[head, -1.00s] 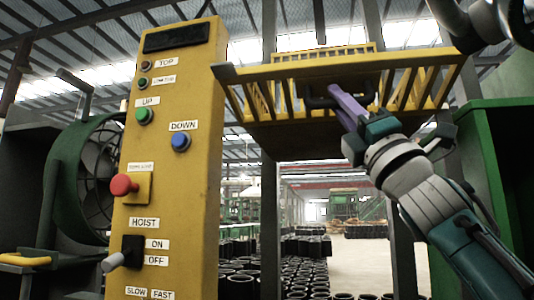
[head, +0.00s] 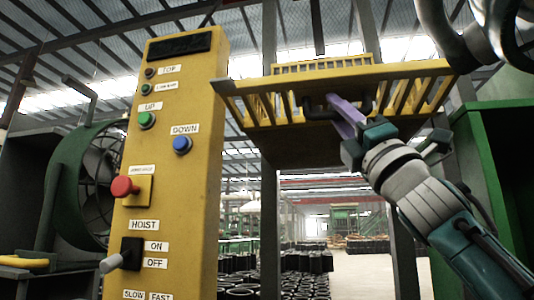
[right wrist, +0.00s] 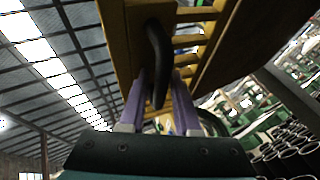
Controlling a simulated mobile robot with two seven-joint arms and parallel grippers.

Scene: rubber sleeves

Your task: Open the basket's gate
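The yellow basket (head: 290,101) hangs high at centre right in the head view. Its slatted front is seen from below, with a long top rail and a dark underside. A black loop handle (head: 366,106) sits on that slatted side, which I take to be the gate. The fingers hide part of the handle. The gate looks closed. My left gripper is not in view.
A yellow hoist control panel (head: 172,215) with buttons and a lever stands at left. A green fan (head: 85,175) is behind it. A green cabinet (head: 490,160) stands close to my right arm. Several black sleeves (head: 305,262) stand on the floor below.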

